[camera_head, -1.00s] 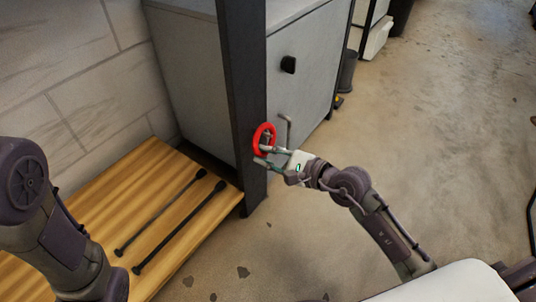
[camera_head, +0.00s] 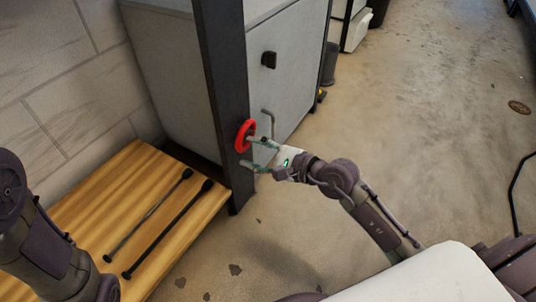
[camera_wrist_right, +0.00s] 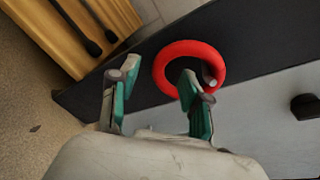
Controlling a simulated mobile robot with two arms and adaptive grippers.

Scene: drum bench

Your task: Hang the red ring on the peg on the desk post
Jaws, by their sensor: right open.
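The red ring (camera_head: 240,137) is against the front of the dark desk post (camera_head: 221,80) in the head view. In the right wrist view the ring (camera_wrist_right: 185,47) lies flat by the post (camera_wrist_right: 265,50), and the grey end of the peg (camera_wrist_right: 209,76) shows inside its opening, near one side. The ring appears to be around the peg. My right gripper (camera_head: 247,151) is open and empty in front of the ring. Its fingers also show in the right wrist view (camera_wrist_right: 159,72), one overlapping the ring's edge; contact cannot be told. My left gripper is out of view.
A grey cabinet (camera_head: 285,75) with a black knob and a bent handle stands behind the post. A wooden bench top (camera_head: 95,195) with two dark mallets (camera_head: 165,232) is at left. The concrete floor (camera_head: 430,110) at right is mostly clear.

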